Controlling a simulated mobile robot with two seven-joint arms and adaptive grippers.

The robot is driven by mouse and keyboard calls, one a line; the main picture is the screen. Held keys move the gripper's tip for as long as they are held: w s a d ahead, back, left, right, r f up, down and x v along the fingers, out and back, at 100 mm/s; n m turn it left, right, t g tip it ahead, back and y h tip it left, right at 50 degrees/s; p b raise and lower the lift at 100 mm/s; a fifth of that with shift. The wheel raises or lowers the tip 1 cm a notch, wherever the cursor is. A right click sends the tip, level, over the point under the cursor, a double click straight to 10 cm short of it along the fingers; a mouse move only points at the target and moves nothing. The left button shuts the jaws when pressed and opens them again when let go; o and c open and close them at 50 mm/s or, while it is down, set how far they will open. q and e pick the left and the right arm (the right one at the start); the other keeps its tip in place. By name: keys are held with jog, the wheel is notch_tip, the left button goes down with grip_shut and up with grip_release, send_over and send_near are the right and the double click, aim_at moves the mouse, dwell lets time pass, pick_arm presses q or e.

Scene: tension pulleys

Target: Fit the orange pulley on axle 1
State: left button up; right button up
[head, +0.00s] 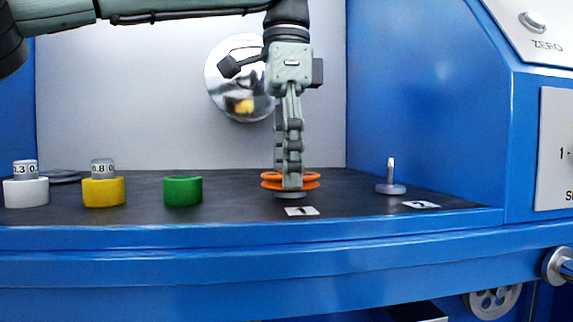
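The orange pulley (270,182) is level, directly above the grey base disc (289,195) of axle 1, behind the label "1" (302,211). Whether it rests on the disc or is slightly above it is hard to tell. The post of axle 1 is hidden by the pulley and fingers. My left gripper (292,182) points straight down at the pulley, with one finger in front of its near side. The fingers line up one behind the other, so the gap between them is hidden. My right gripper is out of view.
Axle 2 (390,179) stands bare to the right, by its label (422,204). A green ring (183,191), a yellow holder (104,193) and a white holder (26,193) stand to the left; the last two carry numbered grey pieces. A blue wall (430,110) bounds the right.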

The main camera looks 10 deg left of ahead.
pick_arm(q)
jog(key=o, duration=0.4)
notch_tip(320, 180, up, 8)
jog(key=shift+f, duration=0.25)
jog(key=shift+s, duration=0.1)
dwell(0.5)
